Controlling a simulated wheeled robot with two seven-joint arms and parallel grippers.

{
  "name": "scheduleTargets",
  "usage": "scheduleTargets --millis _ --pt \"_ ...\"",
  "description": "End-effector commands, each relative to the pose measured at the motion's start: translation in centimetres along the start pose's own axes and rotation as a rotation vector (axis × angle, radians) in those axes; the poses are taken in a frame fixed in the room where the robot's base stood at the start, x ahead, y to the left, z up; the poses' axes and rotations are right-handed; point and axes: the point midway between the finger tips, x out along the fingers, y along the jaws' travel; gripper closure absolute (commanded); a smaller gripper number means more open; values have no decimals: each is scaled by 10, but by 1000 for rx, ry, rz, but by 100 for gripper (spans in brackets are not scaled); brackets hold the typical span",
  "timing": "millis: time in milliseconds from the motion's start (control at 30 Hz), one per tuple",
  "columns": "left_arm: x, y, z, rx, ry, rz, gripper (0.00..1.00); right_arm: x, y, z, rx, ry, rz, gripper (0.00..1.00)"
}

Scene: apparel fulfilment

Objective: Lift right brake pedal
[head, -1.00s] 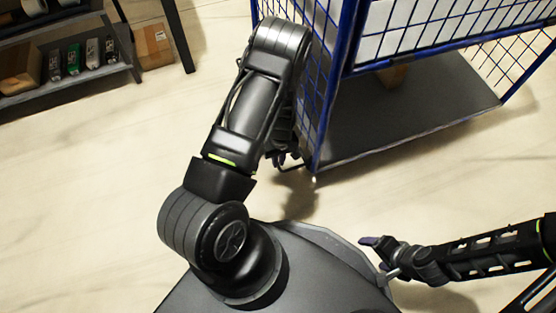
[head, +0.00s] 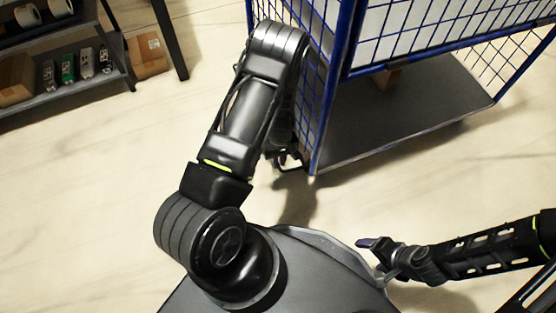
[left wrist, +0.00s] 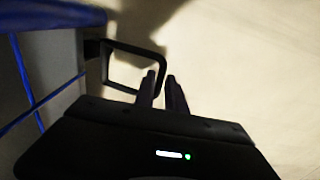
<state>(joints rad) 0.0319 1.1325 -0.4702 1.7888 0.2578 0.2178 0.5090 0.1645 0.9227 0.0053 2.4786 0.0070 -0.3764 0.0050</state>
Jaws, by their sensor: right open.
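A black loop-shaped brake pedal (left wrist: 136,68) sticks out from the cart's lower corner in the left wrist view. It also shows small in the head view (head: 293,163). My left gripper (left wrist: 161,76) is at the pedal's outer end, its two narrow fingers a small gap apart. The pedal's side bar runs down by the fingers; whether they clasp it is unclear. In the head view my left gripper (head: 279,158) is mostly hidden behind my own arm. My right gripper (head: 366,248) is open and empty at the lower right, away from the cart.
A blue wire-mesh cart (head: 318,120) with a grey base deck (head: 410,115) stands ahead. A dark shelf (head: 75,93) with small goods is at the upper left, a cardboard box (head: 147,56) beside it. The pale floor between is clear.

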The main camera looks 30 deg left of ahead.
Motion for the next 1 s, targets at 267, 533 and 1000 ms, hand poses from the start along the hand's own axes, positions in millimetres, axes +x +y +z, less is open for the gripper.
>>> scheduleTargets --millis 267,533,1000 --pt "0 -1 -1 0 1 -1 68 0 0 0 0 0 0 26" --pt "-6 0 -1 0 2 0 68 -3 -1 0 0 -1 0 26" --pt "-74 0 -1 1 2 0 68 -30 -11 4 -4 -16 -2 26"
